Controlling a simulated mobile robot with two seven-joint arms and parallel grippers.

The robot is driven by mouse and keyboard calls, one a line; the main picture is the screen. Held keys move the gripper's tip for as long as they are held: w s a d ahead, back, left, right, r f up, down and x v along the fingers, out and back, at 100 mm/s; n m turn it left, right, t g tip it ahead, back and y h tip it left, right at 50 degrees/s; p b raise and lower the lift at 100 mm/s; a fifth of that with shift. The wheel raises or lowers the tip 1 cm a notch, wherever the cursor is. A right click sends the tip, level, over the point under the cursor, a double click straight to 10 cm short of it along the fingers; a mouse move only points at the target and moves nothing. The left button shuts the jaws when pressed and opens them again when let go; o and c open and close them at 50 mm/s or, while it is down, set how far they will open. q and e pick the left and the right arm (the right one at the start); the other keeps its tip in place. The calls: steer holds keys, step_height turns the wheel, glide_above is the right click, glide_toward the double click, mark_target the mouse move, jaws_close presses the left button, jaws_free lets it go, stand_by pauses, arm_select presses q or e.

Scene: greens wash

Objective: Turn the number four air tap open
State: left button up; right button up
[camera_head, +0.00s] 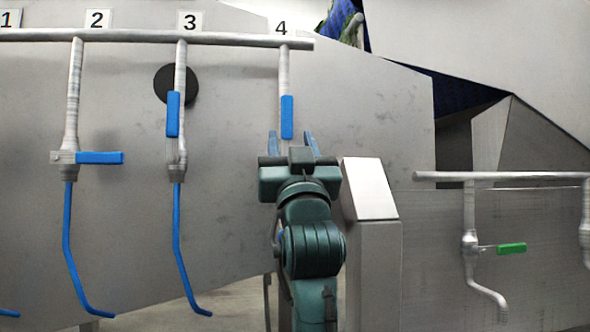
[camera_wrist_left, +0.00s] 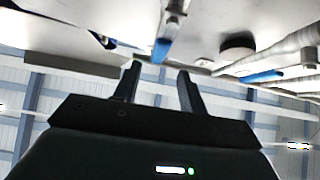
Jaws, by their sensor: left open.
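The number four air tap has a blue lever handle (camera_head: 287,117) below the "4" sign (camera_head: 281,27). The handle is upright, in line with its pipe (camera_head: 284,70). My left gripper (camera_head: 293,138) is open and empty at the handle's lower end, its fingers spread to either side in the picture. In the left wrist view, the handle (camera_wrist_left: 162,50) shows just beyond the gap between the open fingers (camera_wrist_left: 159,68). I cannot tell whether they touch it. The tap's valve body is hidden behind my gripper in the head view. My right gripper is out of view.
Tap three's blue handle (camera_head: 173,114) is also upright; tap two's (camera_head: 100,158) points sideways. A grey rail (camera_head: 150,37) runs above them. A grey post with a sloped top (camera_head: 368,189) stands close right of my arm. A green-handled tap (camera_head: 511,248) is farther right.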

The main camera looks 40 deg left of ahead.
arm_select(q)
steer(key=v, duration=0.4)
steer(key=shift+s+d+f+b, duration=0.1)
steer(key=shift+d+f+b, duration=0.05)
steer(key=shift+b, duration=0.2)
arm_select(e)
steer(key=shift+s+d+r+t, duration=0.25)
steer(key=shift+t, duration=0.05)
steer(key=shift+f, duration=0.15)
